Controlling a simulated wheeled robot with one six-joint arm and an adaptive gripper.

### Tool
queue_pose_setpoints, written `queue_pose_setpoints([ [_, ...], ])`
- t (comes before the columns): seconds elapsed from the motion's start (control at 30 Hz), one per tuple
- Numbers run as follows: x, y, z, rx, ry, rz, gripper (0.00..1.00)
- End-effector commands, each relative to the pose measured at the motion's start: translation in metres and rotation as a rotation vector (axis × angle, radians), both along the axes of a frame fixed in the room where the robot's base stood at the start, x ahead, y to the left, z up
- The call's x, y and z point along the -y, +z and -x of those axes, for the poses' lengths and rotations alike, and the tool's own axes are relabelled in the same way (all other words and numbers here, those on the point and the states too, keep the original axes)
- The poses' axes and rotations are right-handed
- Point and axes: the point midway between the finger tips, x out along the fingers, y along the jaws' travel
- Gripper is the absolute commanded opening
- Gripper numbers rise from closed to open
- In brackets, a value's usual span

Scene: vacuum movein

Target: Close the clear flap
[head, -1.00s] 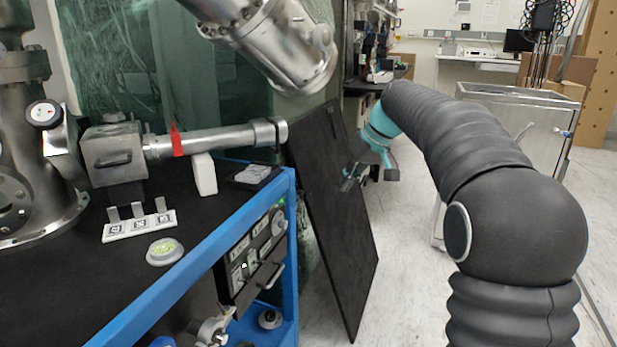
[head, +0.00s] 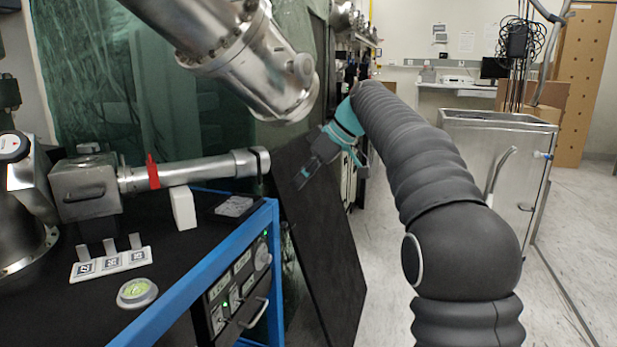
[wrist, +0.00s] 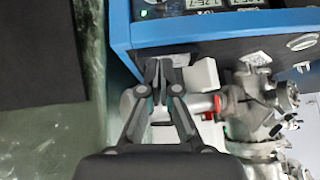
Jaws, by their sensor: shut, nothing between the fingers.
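A metal tube (head: 200,172) with a red band lies level above the black bench top, its open end pointing right. A thin dark-edged piece (head: 262,160) sits at that end, possibly the clear flap seen edge-on; I cannot tell how far open it is. My gripper (head: 303,180) is to the right of the tube end in the head view, apart from it, with fingers shut and empty.
A blue bench frame (head: 200,285) runs below the tube. A white block (head: 183,208) stands close to the tube. A black panel (head: 325,250) leans near my gripper. A large metal cylinder (head: 245,70) hangs above. Floor is open at right.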

Motion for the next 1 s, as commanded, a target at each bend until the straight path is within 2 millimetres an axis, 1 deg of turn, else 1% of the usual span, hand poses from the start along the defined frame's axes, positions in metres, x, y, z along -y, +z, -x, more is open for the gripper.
queue_pose_setpoints([
  [0.03, -0.007, -0.010, -0.001, -0.002, 0.003, 0.001, 0.00],
  [0.3, -0.037, -0.048, -0.008, -0.002, 0.002, 0.001, 0.00],
  [0.4, -0.032, -0.064, -0.006, -0.002, -0.001, 0.000, 0.00],
  [0.5, -0.032, -0.074, -0.004, -0.001, 0.000, 0.000, 0.00],
  [0.7, -0.031, -0.082, -0.003, 0.000, 0.000, 0.000, 0.00],
  [1.0, -0.031, -0.083, -0.003, 0.000, 0.000, 0.000, 0.00],
])
